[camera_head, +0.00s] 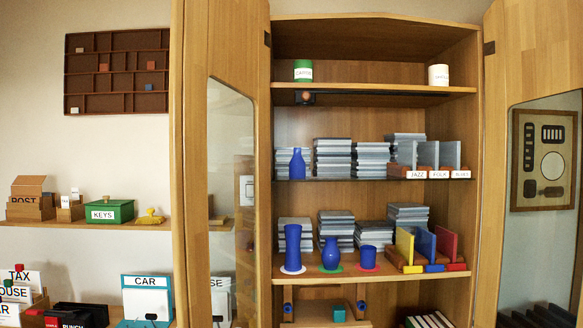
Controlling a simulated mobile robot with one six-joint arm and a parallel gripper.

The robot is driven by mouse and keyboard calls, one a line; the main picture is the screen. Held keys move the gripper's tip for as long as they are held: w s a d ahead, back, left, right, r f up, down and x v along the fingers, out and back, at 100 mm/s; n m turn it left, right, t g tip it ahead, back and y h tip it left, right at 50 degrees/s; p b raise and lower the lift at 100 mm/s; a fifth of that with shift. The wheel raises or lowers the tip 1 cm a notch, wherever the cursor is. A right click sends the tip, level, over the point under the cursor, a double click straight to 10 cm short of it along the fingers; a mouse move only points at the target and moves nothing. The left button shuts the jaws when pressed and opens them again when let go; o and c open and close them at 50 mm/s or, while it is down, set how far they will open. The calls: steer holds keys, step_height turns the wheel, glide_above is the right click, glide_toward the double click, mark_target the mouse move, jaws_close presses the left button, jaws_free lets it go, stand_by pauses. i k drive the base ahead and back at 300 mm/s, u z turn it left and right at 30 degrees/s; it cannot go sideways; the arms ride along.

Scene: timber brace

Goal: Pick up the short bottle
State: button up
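Several blue vessels stand in the open wooden cabinet. A blue bottle with a narrow neck (297,164) stands upright at the left of the middle shelf. On the shelf below, a tall straight blue vessel (293,247) stands on a white disc (293,270). A round-bellied blue bottle with a flared neck (330,254) stands on a green disc (331,269). A short wide blue vessel (369,257) stands on a red disc (368,267). I cannot tell for certain which is the short bottle. My gripper is not in view.
Grey stacks (333,158) stand close behind the vessels. Labelled dividers (428,155) and coloured dividers (424,245) stand to the right. Open cabinet doors (221,170) flank both sides. A green KEYS box (108,211) sits on the left wall shelf (90,222).

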mark_target(297, 166)
steer(key=z, duration=0.05)
steer(key=i, duration=0.85)
